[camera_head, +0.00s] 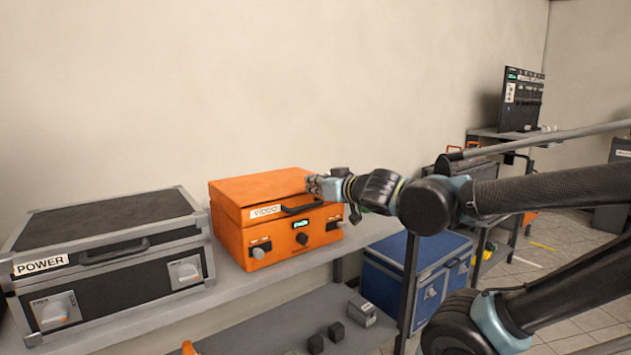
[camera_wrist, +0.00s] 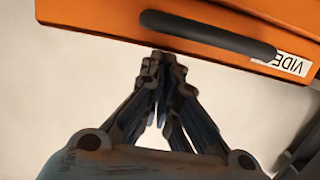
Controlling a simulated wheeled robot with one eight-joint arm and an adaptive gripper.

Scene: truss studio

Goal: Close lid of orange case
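The orange case (camera_head: 284,232) stands on the grey shelf, with a "VIDEO" label, a dark handle and knobs on its front. Its lid (camera_head: 258,187) is down or nearly down; I cannot tell whether a small gap remains. My gripper (camera_head: 312,184) is at the lid's right front edge and hides that corner. In the wrist view my gripper (camera_wrist: 162,62) has its fingertips together with nothing visible between them. The tips are close to the edge of the orange case (camera_wrist: 90,18), near the dark handle (camera_wrist: 205,34); contact is unclear.
A black and grey "POWER" case (camera_head: 110,240) stands left of the orange case on the same shelf. A blue case (camera_head: 415,265) sits lower at the right. Small dark blocks (camera_head: 336,331) lie on the lower shelf (camera_head: 275,325). The wall behind is bare.

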